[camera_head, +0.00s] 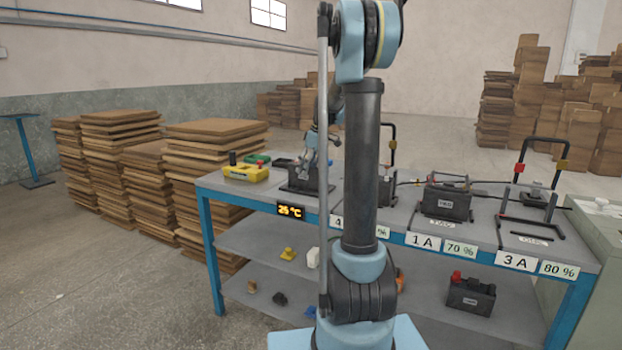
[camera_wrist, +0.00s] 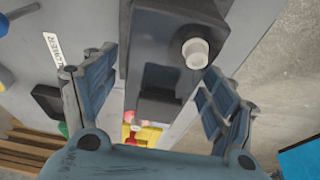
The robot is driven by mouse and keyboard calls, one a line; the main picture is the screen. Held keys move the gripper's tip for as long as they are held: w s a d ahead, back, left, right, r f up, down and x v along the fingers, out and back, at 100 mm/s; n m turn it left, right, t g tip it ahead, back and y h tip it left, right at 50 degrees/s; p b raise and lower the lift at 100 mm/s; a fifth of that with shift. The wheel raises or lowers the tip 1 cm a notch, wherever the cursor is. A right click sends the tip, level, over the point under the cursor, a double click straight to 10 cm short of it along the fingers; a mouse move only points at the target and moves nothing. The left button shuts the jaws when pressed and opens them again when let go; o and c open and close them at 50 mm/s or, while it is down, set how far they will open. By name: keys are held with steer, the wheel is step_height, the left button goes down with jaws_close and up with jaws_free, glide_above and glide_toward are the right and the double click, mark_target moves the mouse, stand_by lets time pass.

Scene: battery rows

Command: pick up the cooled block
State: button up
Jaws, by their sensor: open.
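A dark grey battery block (camera_head: 304,181) stands at the left part of the blue-framed bench (camera_head: 400,236), above an orange display (camera_head: 290,211) reading about 25 °C. My gripper (camera_head: 317,158) is over this block, pointing down, partly hidden by my arm. In the wrist view my gripper (camera_wrist: 160,78) is open, with one finger on each side of the dark block (camera_wrist: 155,80). A white round cap (camera_wrist: 195,52) shows on the block's top near the right finger. I see gaps beside the fingers; contact is not clear.
A yellow case (camera_head: 245,173) lies left of the block. A labelled battery (camera_head: 446,203) stands in bay 1A; bay 3A (camera_head: 530,237) holds no battery. Another battery (camera_head: 470,296) and small parts sit on the lower shelf. Board stacks (camera_head: 212,165) stand left of the bench.

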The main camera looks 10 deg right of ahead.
steer(key=shift+x, duration=2.2)
steer(key=shift+w+a+r, duration=0.1)
steer(key=shift+a, duration=0.05)
jaws_close()
